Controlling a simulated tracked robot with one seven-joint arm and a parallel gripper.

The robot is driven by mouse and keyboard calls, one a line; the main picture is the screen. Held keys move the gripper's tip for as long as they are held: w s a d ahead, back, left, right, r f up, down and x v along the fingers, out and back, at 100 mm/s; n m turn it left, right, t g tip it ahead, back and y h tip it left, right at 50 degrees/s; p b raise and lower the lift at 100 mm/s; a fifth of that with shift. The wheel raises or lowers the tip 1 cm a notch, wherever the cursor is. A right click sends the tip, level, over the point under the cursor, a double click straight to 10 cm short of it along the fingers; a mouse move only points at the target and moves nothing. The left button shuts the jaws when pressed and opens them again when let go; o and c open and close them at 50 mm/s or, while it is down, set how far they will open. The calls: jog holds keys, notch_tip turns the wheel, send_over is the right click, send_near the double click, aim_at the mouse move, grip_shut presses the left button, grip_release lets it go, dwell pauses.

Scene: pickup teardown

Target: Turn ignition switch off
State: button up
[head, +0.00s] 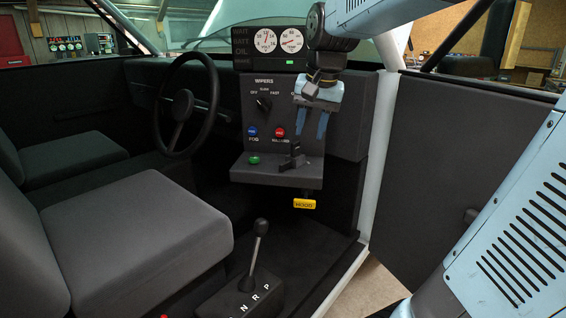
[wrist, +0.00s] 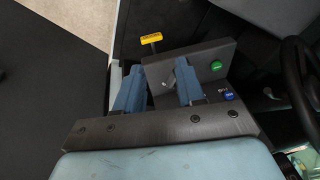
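My gripper (head: 311,135) hangs in front of the right half of the dash panel, blue fingers pointing down and apart, with nothing clearly held between them. The wrist view also shows the two spread fingers (wrist: 158,80) with dark panel between. A dark lever-like piece (head: 294,161) sits on the panel's lower ledge, just below the fingertips; it may be the ignition switch, but I cannot read a label. In the wrist view a small pale mark (wrist: 168,84) shows between the fingers. The gripper hides the panel's upper right labels.
A wiper knob (head: 264,103), a blue fog button (head: 252,131), a red button (head: 279,132) and a green button (head: 254,160) are close by. A yellow hood handle (head: 304,204) hangs below the ledge. The steering wheel (head: 187,122) is left; the gear lever (head: 259,240) stands below.

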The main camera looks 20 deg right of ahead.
jog(key=w+m+g, duration=0.2)
jog(key=w+m, duration=0.1)
jog(key=w, duration=0.7)
jog(key=m+g, duration=0.1)
jog(key=m, duration=0.2)
send_over(291, 162)
jog(key=a, duration=0.3)
notch_tip(291, 162, down, 4)
jog(key=shift+h, duration=0.3)
jog(key=f, duration=0.9)
jog(key=s+f, duration=0.1)
jog(key=f, duration=0.3)
jog(key=shift+f, duration=0.4)
grip_shut()
jog(key=shift+r, duration=0.1)
